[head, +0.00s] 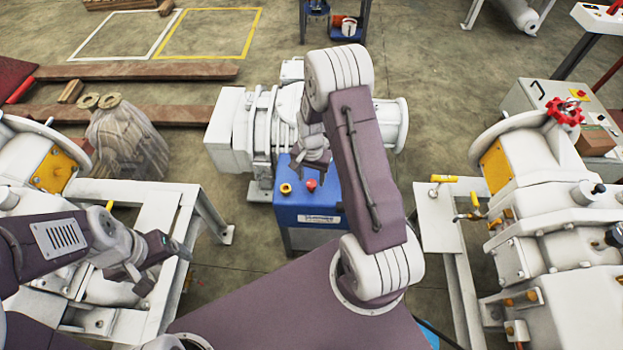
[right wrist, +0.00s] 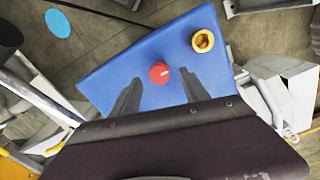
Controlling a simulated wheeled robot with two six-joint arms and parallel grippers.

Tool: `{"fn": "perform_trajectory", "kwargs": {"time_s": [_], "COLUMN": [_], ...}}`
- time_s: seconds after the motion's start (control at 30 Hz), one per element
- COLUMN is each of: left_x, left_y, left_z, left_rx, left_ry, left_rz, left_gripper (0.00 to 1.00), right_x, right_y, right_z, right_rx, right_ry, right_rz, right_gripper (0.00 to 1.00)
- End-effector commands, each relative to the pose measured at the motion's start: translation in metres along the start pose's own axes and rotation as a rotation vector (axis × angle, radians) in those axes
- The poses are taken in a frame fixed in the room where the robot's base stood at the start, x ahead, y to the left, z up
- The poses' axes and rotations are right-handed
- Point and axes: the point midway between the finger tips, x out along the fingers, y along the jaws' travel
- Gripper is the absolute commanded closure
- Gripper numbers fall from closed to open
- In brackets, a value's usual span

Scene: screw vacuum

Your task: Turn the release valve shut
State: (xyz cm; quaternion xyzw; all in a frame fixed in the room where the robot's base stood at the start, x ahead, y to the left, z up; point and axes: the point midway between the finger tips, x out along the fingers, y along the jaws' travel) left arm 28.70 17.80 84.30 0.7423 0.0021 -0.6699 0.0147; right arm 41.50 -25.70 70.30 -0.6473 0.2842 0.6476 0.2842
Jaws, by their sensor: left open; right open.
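A red round knob (head: 311,184) with a small white mark sits on top of a blue cabinet (head: 310,208), beside a yellow ring-shaped knob (head: 286,188). In the right wrist view the red knob (right wrist: 159,73) shows just beyond and between the two dark fingers of my right gripper (right wrist: 160,82). The fingers are apart and hold nothing. In the head view my right gripper (head: 313,168) hangs above the cabinet's top. My left gripper (head: 148,284) is open and empty at lower left, over the white machine. No label shows which part is the release valve.
A white pump (head: 262,120) stands behind the cabinet. A machine on the right (head: 545,220) carries small yellow-handled valves; a red handwheel (head: 565,112) shows near its top. A wrapped bundle (head: 125,145) and wooden beams (head: 140,71) lie at left. Open floor lies beyond.

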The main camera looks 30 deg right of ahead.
Motion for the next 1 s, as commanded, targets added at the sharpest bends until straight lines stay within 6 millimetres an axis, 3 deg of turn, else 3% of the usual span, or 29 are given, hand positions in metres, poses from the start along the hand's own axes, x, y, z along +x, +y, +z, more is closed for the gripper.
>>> {"fn": "perform_trajectory", "kwargs": {"time_s": [0.1,0.3,0.9,1.0], "left_x": [-0.008,-0.013,-0.014,-0.025], "left_y": [0.0,0.0,0.0,0.001], "left_z": [-0.001,-0.001,-0.001,-0.003], "left_rx": [0.0,0.0,0.0,0.0], "left_ry": [0.0,0.0,0.0,0.0], "left_rz": [0.0,0.0,0.0,0.0], "left_gripper": [0.15,0.15,0.15,0.15], "right_x": [-0.032,-0.064,-0.071,-0.095], "right_y": [-0.001,0.0,0.0,-0.011], "right_z": [-0.001,-0.001,0.0,-0.001], "right_rx": [0.0,0.001,-0.001,-0.023], "right_ry": [0.004,0.002,0.0,0.026], "right_rz": [-0.003,-0.002,0.0,-0.02], "right_gripper": [0.47,0.47,0.47,0.47]}}
